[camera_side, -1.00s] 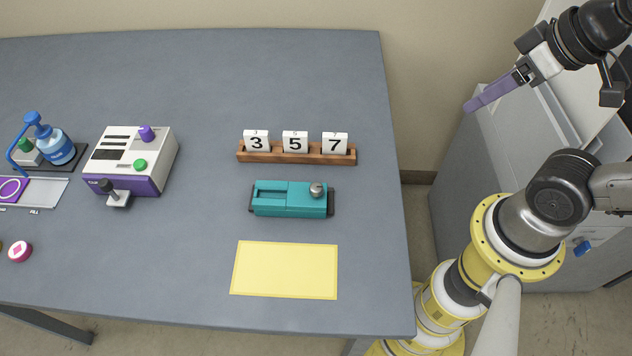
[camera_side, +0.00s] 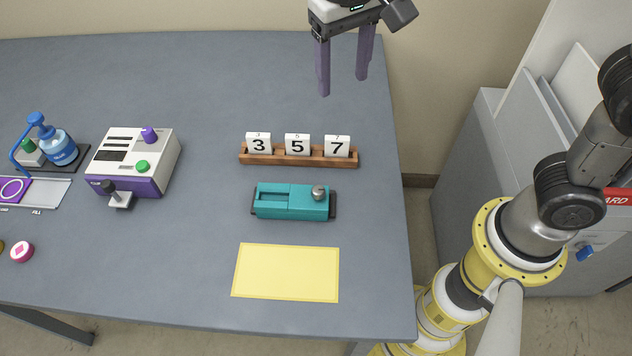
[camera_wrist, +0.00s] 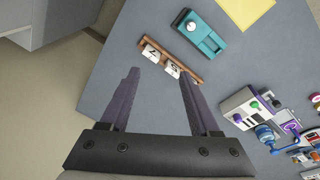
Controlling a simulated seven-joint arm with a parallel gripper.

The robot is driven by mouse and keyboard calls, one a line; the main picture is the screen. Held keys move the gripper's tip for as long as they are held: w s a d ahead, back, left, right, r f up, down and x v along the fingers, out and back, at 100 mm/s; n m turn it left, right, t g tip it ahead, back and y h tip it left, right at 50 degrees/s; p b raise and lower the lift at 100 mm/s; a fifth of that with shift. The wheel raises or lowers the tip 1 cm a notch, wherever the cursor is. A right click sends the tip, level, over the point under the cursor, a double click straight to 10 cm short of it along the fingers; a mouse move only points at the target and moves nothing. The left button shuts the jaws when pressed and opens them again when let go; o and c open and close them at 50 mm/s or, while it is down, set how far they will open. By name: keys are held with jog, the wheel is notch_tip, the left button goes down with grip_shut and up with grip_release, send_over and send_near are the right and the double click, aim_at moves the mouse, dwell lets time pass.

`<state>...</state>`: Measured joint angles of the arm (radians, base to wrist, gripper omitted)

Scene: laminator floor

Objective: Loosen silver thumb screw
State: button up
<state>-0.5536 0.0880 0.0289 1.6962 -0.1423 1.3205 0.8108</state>
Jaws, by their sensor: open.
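The silver thumb screw (camera_side: 319,192) sits on the right end of a teal block device (camera_side: 290,204) on the table. In the wrist view the screw (camera_wrist: 191,25) shows as a pale round knob on the teal device (camera_wrist: 205,36). My gripper (camera_side: 343,86) is open and empty, with purple fingers pointing down. It hangs above the back of the table, behind the number rack and away from the screw. In the wrist view my gripper's fingers (camera_wrist: 157,80) are spread, with number tiles seen between them.
A wooden rack (camera_side: 298,160) with tiles 3, 5 and 7 stands behind the teal device. A yellow mat (camera_side: 287,272) lies in front of it. A white and purple machine (camera_side: 134,160) and a blue pump bottle (camera_side: 58,146) stand at left. The table's right side is clear.

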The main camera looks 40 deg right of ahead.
jog(key=s+a+f+n+g+h, duration=0.1)
jog(key=a+f+n, duration=0.2)
jog(key=a+f, duration=0.5)
send_near(318, 190)
jog(key=f, duration=0.2)
jog(key=d+f, duration=0.1)
jog(key=f, duration=0.5)
jog(key=shift+d, duration=0.25)
jog(key=shift+c, duration=0.3)
jog(key=shift+r, duration=0.1)
grip_shut()
